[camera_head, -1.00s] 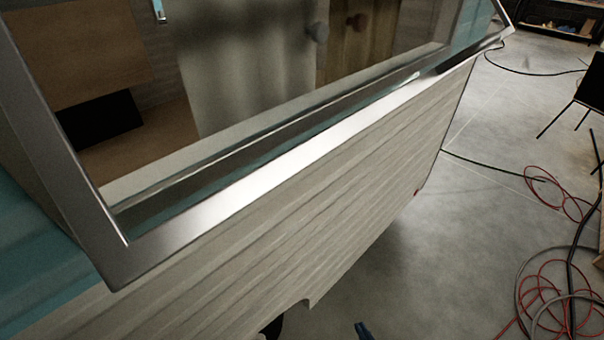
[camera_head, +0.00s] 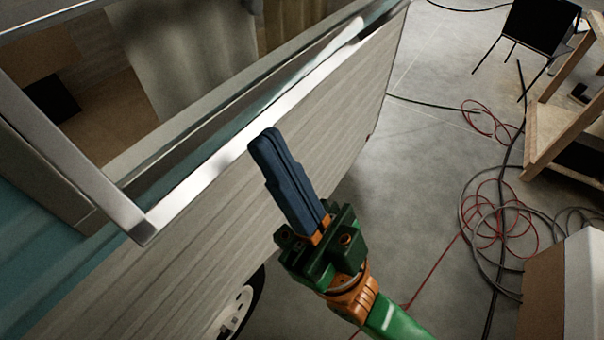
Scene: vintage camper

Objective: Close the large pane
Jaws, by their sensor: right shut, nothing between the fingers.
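The large pane (camera_head: 196,182) is a metal-framed window on the camper's side. Its bottom bar runs from the lower left corner up to the upper right. The frame stands out from the opening, with a gap between its bottom bar and the sill (camera_head: 150,150). The camper interior shows through it. My right gripper (camera_head: 265,140) is shut and empty, its blue fingers together and pointing up at the bottom bar. The fingertips appear just beside or over the bar's lower edge; I cannot tell whether they touch. My left gripper is out of view.
The ribbed camper wall (camera_head: 330,130) lies below the pane, with a wheel (camera_head: 238,312) at the bottom. Concrete floor (camera_head: 425,175) is open to the right. Cables (camera_head: 490,215), a wooden stand (camera_head: 560,125), a black chair (camera_head: 538,35) and a box (camera_head: 560,290) stand farther right.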

